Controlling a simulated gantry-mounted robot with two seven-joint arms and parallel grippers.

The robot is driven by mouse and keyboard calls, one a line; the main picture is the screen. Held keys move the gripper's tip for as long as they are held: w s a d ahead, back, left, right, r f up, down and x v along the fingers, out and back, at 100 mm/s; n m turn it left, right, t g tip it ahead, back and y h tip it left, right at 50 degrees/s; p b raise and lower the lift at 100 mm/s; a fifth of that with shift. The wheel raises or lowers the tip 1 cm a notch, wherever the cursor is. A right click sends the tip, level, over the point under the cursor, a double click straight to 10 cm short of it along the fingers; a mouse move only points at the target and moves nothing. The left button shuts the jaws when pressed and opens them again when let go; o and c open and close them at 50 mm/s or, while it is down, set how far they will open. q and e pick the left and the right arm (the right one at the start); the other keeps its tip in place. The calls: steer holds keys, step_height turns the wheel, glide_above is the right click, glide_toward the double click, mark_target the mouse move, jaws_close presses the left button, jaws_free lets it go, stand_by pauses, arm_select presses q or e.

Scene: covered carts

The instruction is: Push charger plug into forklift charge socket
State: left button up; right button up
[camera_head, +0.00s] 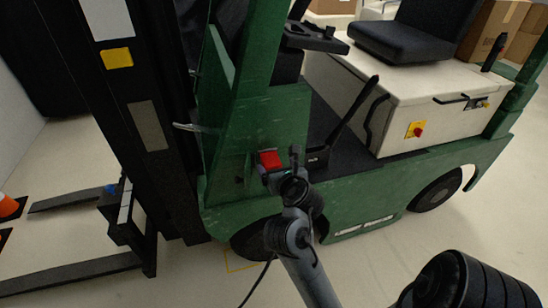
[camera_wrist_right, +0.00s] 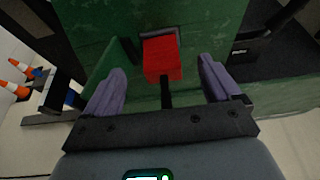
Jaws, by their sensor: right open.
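The red charger plug (camera_head: 270,159) is at the green front panel of the forklift (camera_head: 252,122). In the right wrist view the red plug (camera_wrist_right: 162,58) sits at a dark-edged opening, the charge socket (camera_wrist_right: 158,32), and covers most of it. How deep it sits I cannot tell. A black cable (camera_wrist_right: 166,92) runs from the plug's lower end toward my gripper. My right gripper (camera_wrist_right: 162,66) is open, with its two purple fingers on either side of the plug and visible gaps between. My left gripper is not in view.
The black mast (camera_head: 150,125) and forks (camera_head: 75,280) stand left of the panel. A cable (camera_head: 258,283) hangs to the floor below my right arm. Orange cones (camera_wrist_right: 14,75) stand at the far left. Open floor lies in front of the forklift.

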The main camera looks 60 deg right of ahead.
steer(key=shift+p+v, duration=0.7)
steer(key=shift+v, duration=1.65)
